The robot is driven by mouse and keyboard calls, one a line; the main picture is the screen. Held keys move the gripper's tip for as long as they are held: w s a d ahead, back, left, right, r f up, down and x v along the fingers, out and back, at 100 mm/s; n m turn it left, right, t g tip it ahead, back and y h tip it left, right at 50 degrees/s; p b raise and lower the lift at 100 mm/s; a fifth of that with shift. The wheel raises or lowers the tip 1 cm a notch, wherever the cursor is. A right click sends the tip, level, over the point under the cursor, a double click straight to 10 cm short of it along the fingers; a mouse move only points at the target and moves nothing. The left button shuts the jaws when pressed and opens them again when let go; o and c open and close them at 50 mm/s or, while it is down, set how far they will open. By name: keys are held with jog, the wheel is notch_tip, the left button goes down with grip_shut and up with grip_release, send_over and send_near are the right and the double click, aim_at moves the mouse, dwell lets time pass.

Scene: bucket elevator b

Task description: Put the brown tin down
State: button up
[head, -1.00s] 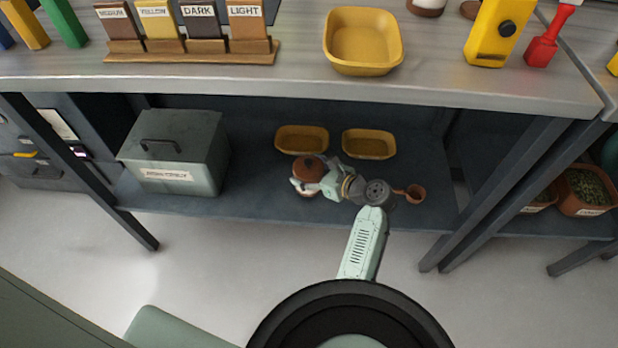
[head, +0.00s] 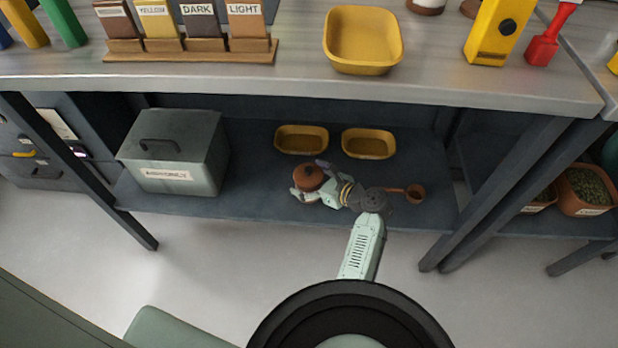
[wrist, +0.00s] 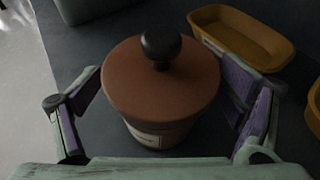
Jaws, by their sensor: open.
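The brown tin (head: 309,177) stands upright on the lower shelf, with a brown lid and a dark knob. In the wrist view the tin (wrist: 160,88) sits between the two open fingers, its pale label partly showing on the near side. My gripper (head: 309,181) reaches in from the right, low over the shelf. In the wrist view its purple-padded fingers (wrist: 161,105) are spread either side of the tin, with visible gaps.
Two yellow trays (head: 301,139) (head: 368,144) sit behind the tin on the lower shelf (head: 258,203). A grey lidded box (head: 172,160) stands to the left. A small brown scoop-like cup (head: 415,193) lies right of my wrist. The worktop (head: 290,84) overhangs the shelf.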

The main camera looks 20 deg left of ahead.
dwell(0.3)
jog(key=shift+d+r, duration=0.1)
jog(key=shift+r, duration=0.15)
jog(key=v, duration=1.1)
jog(key=shift+s+d+r, duration=0.2)
jog(key=shift+d, duration=0.1)
